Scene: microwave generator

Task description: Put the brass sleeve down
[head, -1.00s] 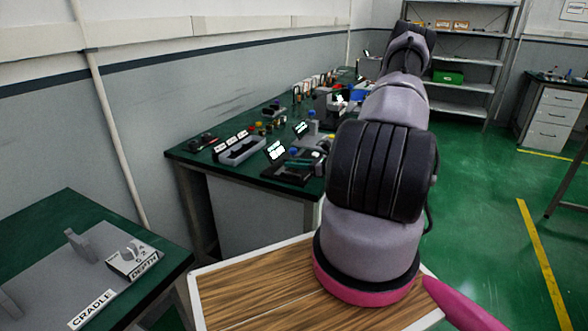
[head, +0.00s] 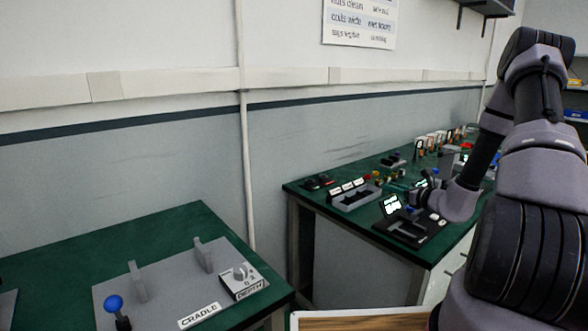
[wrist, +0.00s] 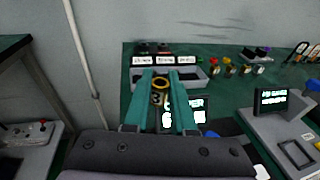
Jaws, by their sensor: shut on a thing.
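In the head view my gripper (head: 424,196) is over the far bench, near a small lit display; the sleeve cannot be made out there. A grey tray (wrist: 204,75) with white labels lies just beyond the fingertips in the wrist view and also shows in the head view (head: 366,201). I cannot tell how high the sleeve is above the bench.
A lit display (head: 390,205) stands beside my gripper. Several small coloured parts (wrist: 228,68) stand right of the tray. Another device with a screen (wrist: 272,100) is at the right. A near table at the left holds a cradle fixture (head: 170,282). Bare green bench (head: 320,200) shows near the tray.

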